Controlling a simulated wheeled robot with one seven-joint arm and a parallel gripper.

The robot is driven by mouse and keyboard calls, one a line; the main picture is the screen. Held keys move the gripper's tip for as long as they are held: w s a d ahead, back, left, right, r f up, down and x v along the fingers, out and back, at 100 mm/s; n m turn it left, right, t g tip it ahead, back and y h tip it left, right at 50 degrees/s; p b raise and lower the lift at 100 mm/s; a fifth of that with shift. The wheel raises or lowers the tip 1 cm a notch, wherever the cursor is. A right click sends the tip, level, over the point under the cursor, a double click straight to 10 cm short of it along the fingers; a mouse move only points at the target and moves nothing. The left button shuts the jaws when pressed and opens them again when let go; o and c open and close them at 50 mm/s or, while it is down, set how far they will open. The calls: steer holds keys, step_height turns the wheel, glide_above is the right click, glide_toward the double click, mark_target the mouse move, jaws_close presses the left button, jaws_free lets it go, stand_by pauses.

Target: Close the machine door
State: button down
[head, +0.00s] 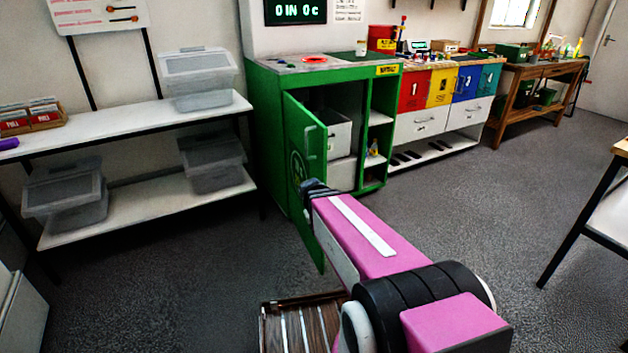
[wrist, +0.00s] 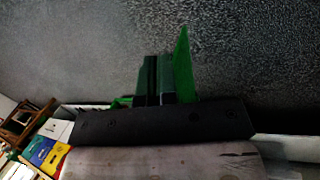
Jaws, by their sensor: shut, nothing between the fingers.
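The green machine (head: 270,130) stands against the back wall. Its green door (head: 303,150) is swung open toward me, with a metal handle on it, and the cabinet inside shows. My gripper is at the far end of my pink arm, by the door, mostly hidden in the head view behind the dark wrist. In the wrist view my gripper (wrist: 155,62) has its dark fingers together and empty. A green panel, which looks like the door (wrist: 183,62), stands just right of the fingers. I cannot tell whether they touch.
Inside the machine are white boxes (head: 337,135) and, at right, small shelves. A white shelf unit with clear bins (head: 200,80) stands left of the machine. Coloured drawers (head: 412,92) stand right of it.

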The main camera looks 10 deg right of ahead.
steer(key=w+h, duration=0.1)
steer(key=w, duration=0.1)
steer(key=n+t+h, duration=0.1)
steer(key=t+h, duration=0.3)
steer(key=h, duration=1)
glide_toward(317, 173)
steer(key=d, duration=0.2)
steer(key=w+d, duration=0.1)
steer(key=d, duration=0.4)
steer(key=shift+w+d+r, duration=0.15)
steer(key=shift+w+r, duration=0.05)
steer(key=shift+w, duration=0.1)
steer(key=shift+d, duration=0.15)
